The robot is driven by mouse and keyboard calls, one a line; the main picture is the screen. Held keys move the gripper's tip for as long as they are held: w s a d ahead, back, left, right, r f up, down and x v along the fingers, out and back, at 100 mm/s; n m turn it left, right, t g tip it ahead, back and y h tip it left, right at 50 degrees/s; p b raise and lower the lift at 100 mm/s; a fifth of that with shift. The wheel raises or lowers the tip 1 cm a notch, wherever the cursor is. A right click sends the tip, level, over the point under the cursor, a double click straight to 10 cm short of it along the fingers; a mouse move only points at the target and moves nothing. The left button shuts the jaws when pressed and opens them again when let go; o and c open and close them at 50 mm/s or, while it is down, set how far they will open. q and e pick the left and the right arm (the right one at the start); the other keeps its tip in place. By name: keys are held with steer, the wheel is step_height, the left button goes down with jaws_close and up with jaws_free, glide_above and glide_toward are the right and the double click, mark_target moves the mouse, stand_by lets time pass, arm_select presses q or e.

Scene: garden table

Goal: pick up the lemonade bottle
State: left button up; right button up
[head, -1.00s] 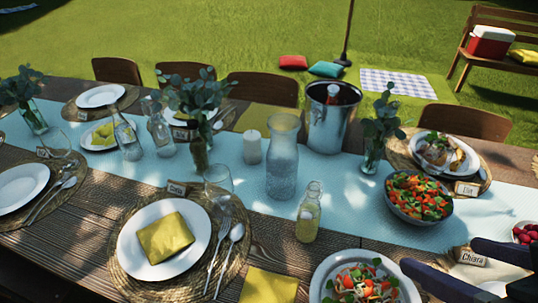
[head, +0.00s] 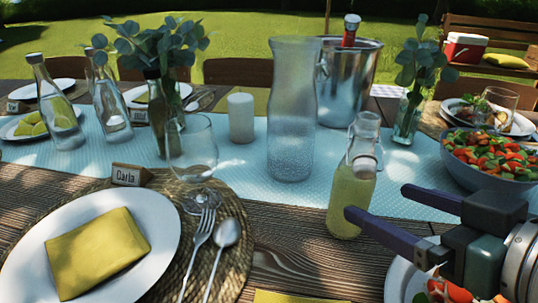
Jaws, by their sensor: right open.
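The lemonade bottle (head: 350,196), a small clear bottle of pale yellow liquid with a stopper at its neck, stands upright on the wooden table, right of the middle in the head view. My right gripper (head: 378,202) comes in from the right with its dark fingers apart and nothing held between them. The near fingertip overlaps the lower right side of the bottle in the picture. The far fingertip is to the right of the bottle. I cannot tell whether either finger touches it. My left gripper is not in view.
A tall glass carafe (head: 292,120) stands behind the bottle, and a metal bucket (head: 347,85) farther back. A salad bowl (head: 480,172) is to the right. A white plate with food (head: 400,280) lies below my gripper. A wine glass (head: 193,150) and place setting stand left.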

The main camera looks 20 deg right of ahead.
mark_target(368, 194)
steer(key=x, duration=0.3)
steer(key=shift+b, duration=0.3)
steer(key=x, duration=0.2)
steer(key=b+x, duration=0.1)
steer(key=x, duration=0.1)
steer(key=shift+w+d+f+b, duration=0.1)
steer(key=shift+d+b, duration=0.15)
steer(key=shift+b, duration=0.05)
steer(key=shift+w+f, duration=0.15)
steer(key=shift+w, duration=0.3)
steer(key=c, duration=1.3)
jaws_close()
